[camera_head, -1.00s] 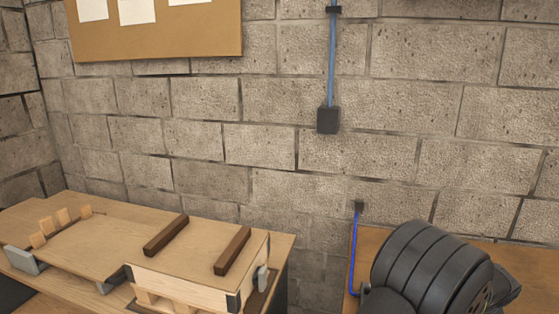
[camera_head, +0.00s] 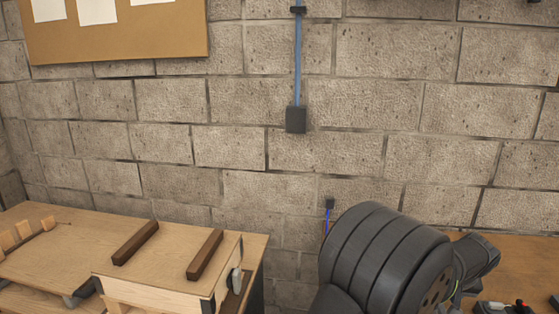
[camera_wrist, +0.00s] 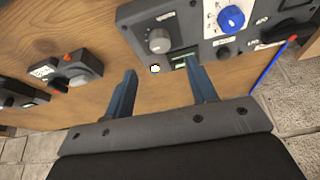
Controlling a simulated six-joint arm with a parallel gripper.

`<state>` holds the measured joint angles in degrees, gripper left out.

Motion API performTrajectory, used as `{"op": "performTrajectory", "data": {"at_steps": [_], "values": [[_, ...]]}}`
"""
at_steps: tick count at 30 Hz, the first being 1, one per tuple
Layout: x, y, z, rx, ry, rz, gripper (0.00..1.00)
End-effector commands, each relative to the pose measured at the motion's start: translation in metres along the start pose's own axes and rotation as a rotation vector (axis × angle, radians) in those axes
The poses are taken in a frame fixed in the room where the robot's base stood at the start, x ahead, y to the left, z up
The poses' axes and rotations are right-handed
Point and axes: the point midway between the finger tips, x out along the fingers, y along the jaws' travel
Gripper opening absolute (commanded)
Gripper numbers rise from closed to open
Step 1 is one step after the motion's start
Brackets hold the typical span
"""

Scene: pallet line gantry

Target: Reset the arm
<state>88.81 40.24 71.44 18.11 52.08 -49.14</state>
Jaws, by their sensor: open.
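My gripper (camera_wrist: 163,95) shows in the wrist view with its two blue-grey fingers apart and nothing between them. It is over a wooden bench top (camera_wrist: 150,105). Its fingers point toward a grey control panel (camera_wrist: 190,38) with a blue knob and a grey knob; I cannot tell how large the gap is. In the head view my dark arm stands at the lower right, and the gripper itself is not visible there.
A smaller control box (camera_wrist: 75,70) lies on the bench to the left. A blue cable (camera_wrist: 270,65) runs at the right. In the head view a wooden workbench (camera_head: 60,250) with two dark wood strips stands at the left. A block wall (camera_head: 340,150) closes the back.

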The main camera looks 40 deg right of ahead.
Motion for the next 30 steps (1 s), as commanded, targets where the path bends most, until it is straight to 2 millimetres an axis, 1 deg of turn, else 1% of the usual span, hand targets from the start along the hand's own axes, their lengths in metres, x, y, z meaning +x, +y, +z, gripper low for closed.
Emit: {"op": "performTrajectory", "data": {"at_steps": [1,3,10,12,14,30], "values": [[0.012,-0.001,0.001,0.000,-0.003,-0.002,0.52],[0.026,-0.001,0.001,0.001,-0.002,-0.002,0.52],[0.072,-0.001,0.001,0.004,-0.002,0.000,0.52],[0.081,-0.001,0.000,0.029,0.000,0.012,0.52],[0.079,-0.001,-0.001,0.064,0.001,0.029,0.52],[0.079,-0.003,-0.001,0.349,0.000,0.145,0.52]]}}
